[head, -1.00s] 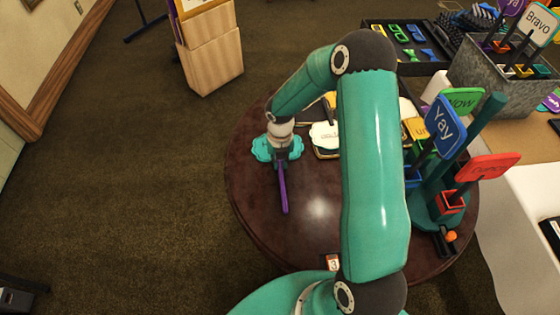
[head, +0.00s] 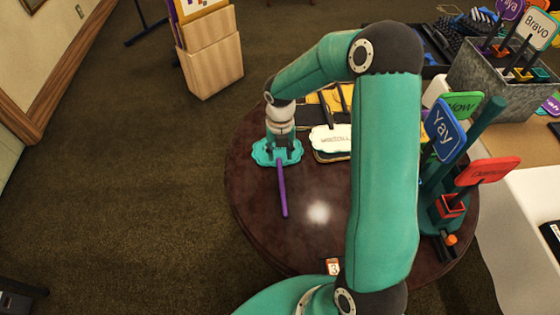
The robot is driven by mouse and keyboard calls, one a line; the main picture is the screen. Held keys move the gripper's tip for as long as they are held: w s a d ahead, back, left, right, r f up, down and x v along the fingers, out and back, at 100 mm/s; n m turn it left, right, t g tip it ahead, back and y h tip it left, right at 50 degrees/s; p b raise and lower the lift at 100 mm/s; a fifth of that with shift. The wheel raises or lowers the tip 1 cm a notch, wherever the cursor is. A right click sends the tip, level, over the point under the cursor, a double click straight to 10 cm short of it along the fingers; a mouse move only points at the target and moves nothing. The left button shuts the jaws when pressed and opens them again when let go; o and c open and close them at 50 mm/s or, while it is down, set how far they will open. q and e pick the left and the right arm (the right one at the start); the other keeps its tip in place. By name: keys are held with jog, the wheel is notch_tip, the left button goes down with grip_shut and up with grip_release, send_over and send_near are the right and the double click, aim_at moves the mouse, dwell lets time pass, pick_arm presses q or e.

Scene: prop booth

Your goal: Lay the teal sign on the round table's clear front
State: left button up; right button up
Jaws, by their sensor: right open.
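The teal sign is a scalloped teal plate (head: 261,153) with a purple stick (head: 283,195). It lies flat on the left part of the dark round table (head: 250,205) in the head view, its stick pointing toward the front. My right gripper (head: 281,144) is open, pointing down over the plate near the stick's top end. It hides part of the plate, and I cannot tell whether the fingers still touch it. My left gripper is not in view.
A white sign (head: 330,139) lies on a stack right of the teal sign. A teal stand with a blue Yay sign (head: 443,128) and a red sign (head: 482,171) is at the table's right. A small numbered block (head: 333,266) sits at the front edge. The front left is bare.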

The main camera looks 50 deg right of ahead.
jog(key=shift+r, duration=2.55)
